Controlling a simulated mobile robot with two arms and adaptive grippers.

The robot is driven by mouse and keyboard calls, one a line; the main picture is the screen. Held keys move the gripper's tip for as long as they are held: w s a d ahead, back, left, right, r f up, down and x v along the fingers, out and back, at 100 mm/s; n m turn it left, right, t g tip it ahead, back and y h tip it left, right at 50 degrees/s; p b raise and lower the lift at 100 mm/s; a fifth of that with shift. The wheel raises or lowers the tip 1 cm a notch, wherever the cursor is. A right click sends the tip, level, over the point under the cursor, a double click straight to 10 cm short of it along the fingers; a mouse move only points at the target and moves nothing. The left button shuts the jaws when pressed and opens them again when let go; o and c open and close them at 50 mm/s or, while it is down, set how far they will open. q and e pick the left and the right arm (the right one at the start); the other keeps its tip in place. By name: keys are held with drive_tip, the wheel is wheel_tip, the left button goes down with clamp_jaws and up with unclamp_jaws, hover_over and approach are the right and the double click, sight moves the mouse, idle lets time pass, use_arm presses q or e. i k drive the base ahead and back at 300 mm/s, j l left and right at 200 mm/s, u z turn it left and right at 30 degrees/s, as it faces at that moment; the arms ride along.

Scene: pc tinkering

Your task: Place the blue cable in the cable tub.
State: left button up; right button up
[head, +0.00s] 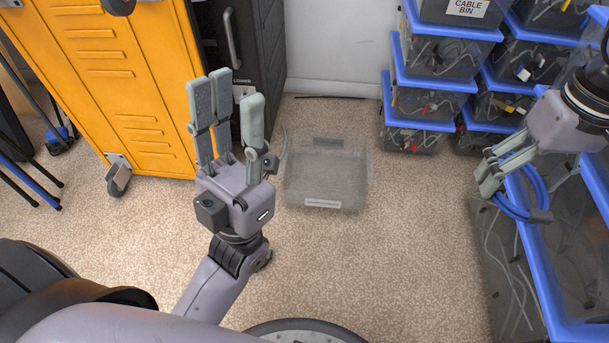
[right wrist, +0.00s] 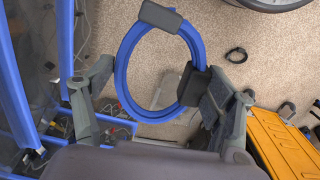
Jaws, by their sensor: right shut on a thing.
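The blue cable (head: 533,192) is a coiled loop with dark ties, hanging from my right gripper (head: 490,180) at the right of the head view. In the right wrist view the blue loop (right wrist: 123,60) extends ahead of my right gripper (right wrist: 150,105), whose fingers are shut on it; the exact contact is partly hidden. A clear, low, open tub (head: 348,207) with a small unreadable label stands on the floor in the middle of the head view. The cable is well to its right, above floor level. My left gripper (head: 232,95) is open and empty, left of the tub.
Blue-lidded clear bins (head: 428,105) are stacked at the back right, one labelled CABLE BIN. A large blue-rimmed bin (head: 543,270) stands below my right gripper. An orange cabinet (head: 125,90) and a dark cabinet (head: 262,50) are at the left. Floor around the tub is mostly clear.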

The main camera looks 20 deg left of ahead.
sight(310, 165)
drive_tip(key=i+u, duration=0.1)
drive_tip(key=u, duration=1.95)
drive_tip(key=l+u, duration=0.35)
drive_tip(key=l, duration=1.95)
drive_tip(key=k, duration=0.05)
